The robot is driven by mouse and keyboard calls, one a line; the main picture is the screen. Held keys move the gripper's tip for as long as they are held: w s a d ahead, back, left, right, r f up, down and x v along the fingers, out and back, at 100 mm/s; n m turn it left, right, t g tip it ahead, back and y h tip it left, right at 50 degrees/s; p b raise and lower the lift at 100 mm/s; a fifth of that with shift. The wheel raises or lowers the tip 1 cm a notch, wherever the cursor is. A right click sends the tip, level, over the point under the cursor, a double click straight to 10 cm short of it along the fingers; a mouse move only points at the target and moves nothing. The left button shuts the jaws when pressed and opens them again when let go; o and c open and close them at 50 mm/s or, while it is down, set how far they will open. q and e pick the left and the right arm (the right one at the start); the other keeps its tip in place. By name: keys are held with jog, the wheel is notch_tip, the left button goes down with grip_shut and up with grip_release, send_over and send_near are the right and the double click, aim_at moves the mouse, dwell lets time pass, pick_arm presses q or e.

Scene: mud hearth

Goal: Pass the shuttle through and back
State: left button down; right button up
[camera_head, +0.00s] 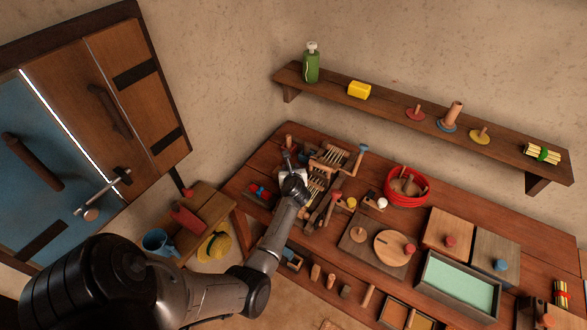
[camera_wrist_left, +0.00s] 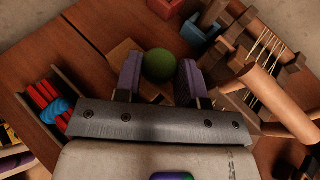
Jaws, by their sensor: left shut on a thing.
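My left gripper (camera_head: 288,160) is over the left end of the table, beside the wooden loom (camera_head: 327,160) with its pale threads. In the left wrist view its two purple-padded fingers (camera_wrist_left: 160,72) are closed on a round green knob (camera_wrist_left: 159,64). A pale wooden piece (camera_wrist_left: 124,52) shows behind the knob; I cannot tell whether they are joined or whether this is the shuttle. The loom's frame and threads (camera_wrist_left: 264,48) stand to the right of the fingers, apart from the knob. My right gripper is not in view.
A red bundle with a blue tie (camera_wrist_left: 48,108) lies left of the gripper. A red bowl (camera_head: 425,190), a board with a disc (camera_head: 355,238) and lidded boxes (camera_head: 449,229) fill the table's right. A shelf (camera_head: 390,107) hangs above; a stool (camera_head: 205,201) stands left.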

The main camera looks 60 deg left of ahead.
pick_arm(q)
jog(key=c, duration=0.7)
grip_release()
jog(key=shift+s+d+r+p, duration=0.2)
jog(key=shift+d+r+p, duration=0.15)
jog(key=shift+p, duration=0.15)
jog(key=p+v, duration=0.6)
jog(key=v, duration=0.5)
jog(key=shift+d+p, duration=0.1)
jog(key=shift+p, duration=0.2)
jog(key=shift+v, duration=0.75)
jog(key=shift+f, duration=0.1)
jog(key=shift+c, duration=0.2)
